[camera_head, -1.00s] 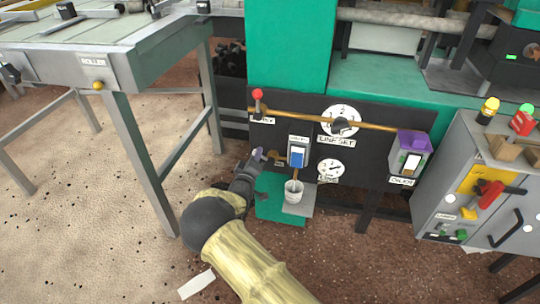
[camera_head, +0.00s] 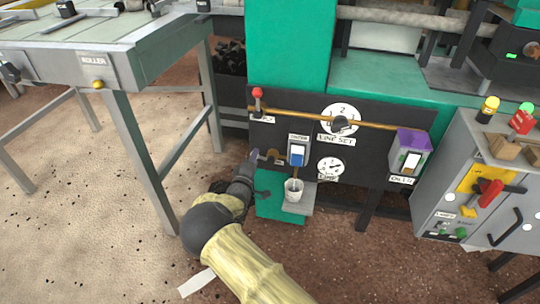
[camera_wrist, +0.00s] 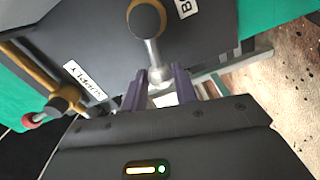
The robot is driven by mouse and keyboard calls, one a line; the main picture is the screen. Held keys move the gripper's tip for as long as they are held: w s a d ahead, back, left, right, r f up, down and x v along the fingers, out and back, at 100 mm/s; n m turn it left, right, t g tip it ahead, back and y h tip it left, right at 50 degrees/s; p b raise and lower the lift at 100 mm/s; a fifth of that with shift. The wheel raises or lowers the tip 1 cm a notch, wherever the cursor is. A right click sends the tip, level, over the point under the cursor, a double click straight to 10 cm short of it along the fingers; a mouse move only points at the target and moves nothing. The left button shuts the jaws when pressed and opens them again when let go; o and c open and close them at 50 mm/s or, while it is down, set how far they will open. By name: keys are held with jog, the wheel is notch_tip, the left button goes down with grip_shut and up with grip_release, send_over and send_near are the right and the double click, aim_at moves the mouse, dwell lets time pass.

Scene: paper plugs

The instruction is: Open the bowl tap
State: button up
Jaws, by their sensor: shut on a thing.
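The bowl tap has a brown round body (camera_head: 272,155) low on the dark panel, left of the blue-fronted box. In the wrist view its brown knob-like hub (camera_wrist: 146,18) sits at the top, with a pale metal lever (camera_wrist: 154,55) running down from it. My gripper (camera_wrist: 159,84) is shut on the lever's end, its two purple-grey fingers on either side. In the head view my gripper (camera_head: 254,156) is just left of the tap, and the lever is hidden there. A label (camera_wrist: 187,8) starting with B is partly cut off beside the hub.
A white cup (camera_head: 293,190) stands on a small grey shelf below the blue-fronted box (camera_head: 298,157). A red-knobbed valve (camera_head: 258,95) and a brass pipe (camera_head: 300,119) are above. A grey table (camera_head: 130,75) stands at left.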

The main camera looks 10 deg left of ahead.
jog(key=shift+f, duration=0.1)
jog(key=f+n, duration=0.1)
jog(key=n, duration=0.1)
jog(key=shift+a+n, duration=0.1)
jog(key=shift+n, duration=0.2)
jog(key=o, duration=0.8)
jog(key=shift+c, duration=0.2)
jog(key=s+p, duration=0.1)
jog(key=s, duration=0.3)
jog(key=shift+p, duration=0.3)
